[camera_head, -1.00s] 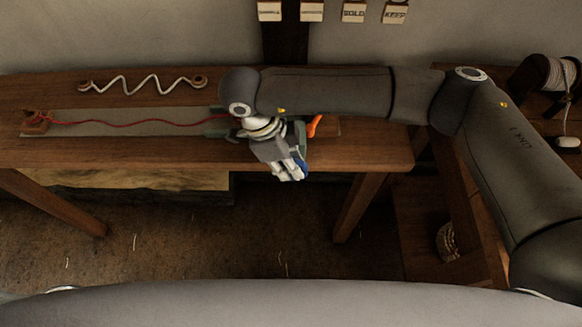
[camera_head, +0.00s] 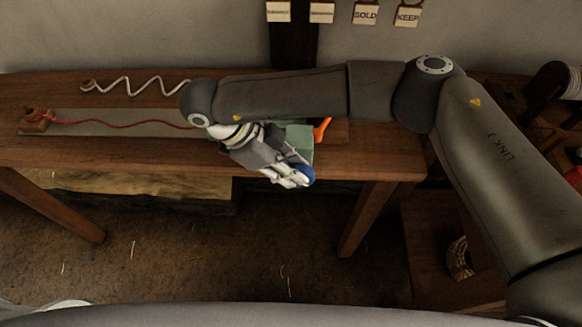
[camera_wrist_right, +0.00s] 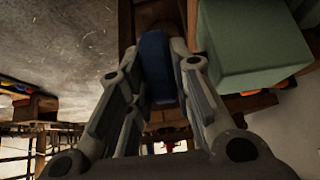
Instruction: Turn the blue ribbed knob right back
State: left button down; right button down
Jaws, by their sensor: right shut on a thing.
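The blue knob (camera_head: 306,173) sits on the front side of a pale green block-shaped housing (camera_head: 300,137) at the right part of the bench. My right gripper (camera_head: 298,180) reaches it from the left and is shut on it. In the right wrist view the blue knob (camera_wrist_right: 157,68) lies between the two fingers, with the green housing (camera_wrist_right: 252,45) beside it on the right. The knob's ribs are too small or dark to make out. An orange lever (camera_head: 322,128) sticks out behind the housing. My left gripper is not in view.
The wooden bench (camera_head: 385,150) carries a long grey strip with a red cord (camera_head: 110,123) running from a wooden block (camera_head: 36,120) at the left. A white wavy cord (camera_head: 130,86) lies behind.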

jog(key=c, duration=1.3)
grip_release()
jog(key=v, duration=1.2)
